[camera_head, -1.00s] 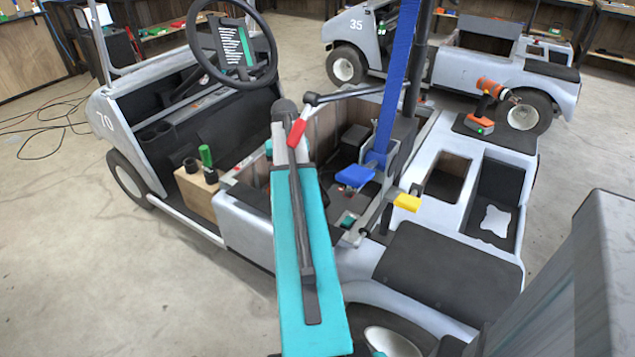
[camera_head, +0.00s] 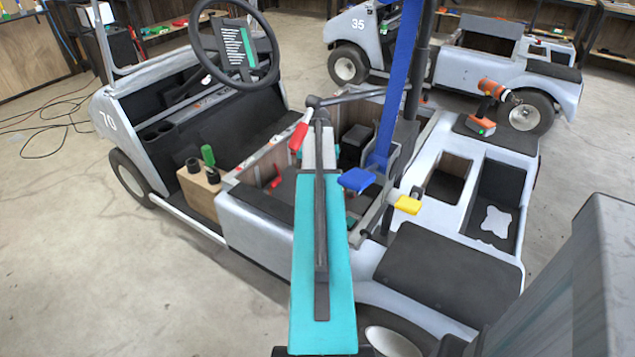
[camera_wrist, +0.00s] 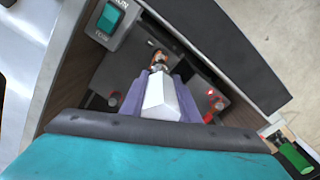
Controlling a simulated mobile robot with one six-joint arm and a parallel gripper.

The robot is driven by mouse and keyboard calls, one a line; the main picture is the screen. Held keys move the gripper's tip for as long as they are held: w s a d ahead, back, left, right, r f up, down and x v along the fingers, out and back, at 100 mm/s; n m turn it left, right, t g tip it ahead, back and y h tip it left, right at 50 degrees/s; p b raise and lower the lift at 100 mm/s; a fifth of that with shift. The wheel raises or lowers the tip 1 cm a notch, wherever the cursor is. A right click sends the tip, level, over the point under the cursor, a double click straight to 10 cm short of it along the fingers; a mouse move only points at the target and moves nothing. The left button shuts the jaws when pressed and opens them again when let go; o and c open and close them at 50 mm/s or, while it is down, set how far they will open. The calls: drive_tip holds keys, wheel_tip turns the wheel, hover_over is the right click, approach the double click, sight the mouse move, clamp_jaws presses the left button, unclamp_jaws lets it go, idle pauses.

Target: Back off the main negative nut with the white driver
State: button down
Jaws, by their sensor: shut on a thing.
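My gripper (camera_wrist: 160,88) is shut on the white driver (camera_wrist: 161,98) in the wrist view, with a purple-grey finger on each side. The driver points away into the cart's battery bay. Just beyond its end is a small brass-coloured fitting (camera_wrist: 157,60); I cannot tell if it is the main negative nut or whether the driver touches it. A red terminal (camera_wrist: 212,93) shows to the right on a dark battery (camera_wrist: 195,72). In the head view my own arm hides the gripper and the driver.
A switch box with a green rocker (camera_wrist: 111,18) is at the wrist view's upper left. The blue strap (camera_head: 395,95), blue pad (camera_head: 356,180), yellow pad (camera_head: 407,204) and red handle (camera_head: 298,136) stand close around my arm. An orange drill (camera_head: 490,100) rests on the cart's rear.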

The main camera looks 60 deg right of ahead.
drive_tip(key=shift+r, duration=0.1)
drive_tip(key=shift+f+b, duration=0.55)
drive_tip(key=shift+f, duration=1.85)
drive_tip(key=m, duration=0.5)
drive_tip(key=shift+m, duration=0.3)
drive_tip(key=m, duration=0.4)
drive_tip(key=shift+w+m, duration=0.1)
drive_tip(key=shift+m, duration=0.3)
drive_tip(key=m, duration=0.4)
drive_tip(key=shift+m, duration=0.4)
drive_tip(key=m, duration=0.5)
drive_tip(key=shift+w, duration=0.1)
